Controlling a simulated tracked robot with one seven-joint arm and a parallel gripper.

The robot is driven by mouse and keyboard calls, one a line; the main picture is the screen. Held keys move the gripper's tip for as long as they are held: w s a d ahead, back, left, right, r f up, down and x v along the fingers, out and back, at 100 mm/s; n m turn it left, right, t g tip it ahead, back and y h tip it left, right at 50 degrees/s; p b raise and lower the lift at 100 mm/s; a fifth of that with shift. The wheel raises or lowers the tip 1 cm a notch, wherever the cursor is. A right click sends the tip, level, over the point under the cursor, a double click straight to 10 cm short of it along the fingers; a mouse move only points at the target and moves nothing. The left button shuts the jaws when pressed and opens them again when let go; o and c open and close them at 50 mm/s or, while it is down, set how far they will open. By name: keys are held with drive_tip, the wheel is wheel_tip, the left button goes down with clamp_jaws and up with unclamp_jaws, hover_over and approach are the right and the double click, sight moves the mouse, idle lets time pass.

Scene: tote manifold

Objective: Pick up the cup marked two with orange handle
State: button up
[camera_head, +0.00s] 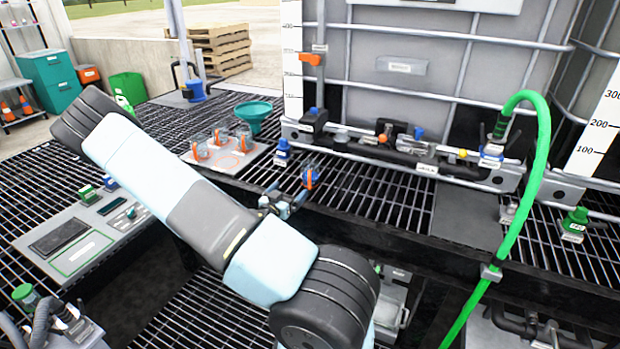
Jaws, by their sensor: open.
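Several small clear cups with orange handles stand upright on a pale mat (228,165) left of centre. One cup (199,149) is at the left, one (220,136) at the back and one (244,140) at the right. Their markings are too small to read, so I cannot tell which is marked two. My gripper (288,201) is open, small in view and partly hidden by my arm. It is apart from the mat, to the right and nearer to me. A small blue and orange object (310,177) shows just beyond it; I cannot tell what it is.
A teal funnel (253,112) stands behind the cups. A blue-topped fitting (282,152) sits right of the mat. A pipe manifold (400,157) runs along the tote, and a green hose (543,145) arches at the right. Black grating (370,195) is partly clear.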

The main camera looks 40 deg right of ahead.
sight(306, 171)
drive_tip(key=x, duration=1.4)
drive_tip(key=shift+s+r, duration=0.15)
drive_tip(key=shift+r, duration=0.2)
drive_tip(key=c, duration=1.3)
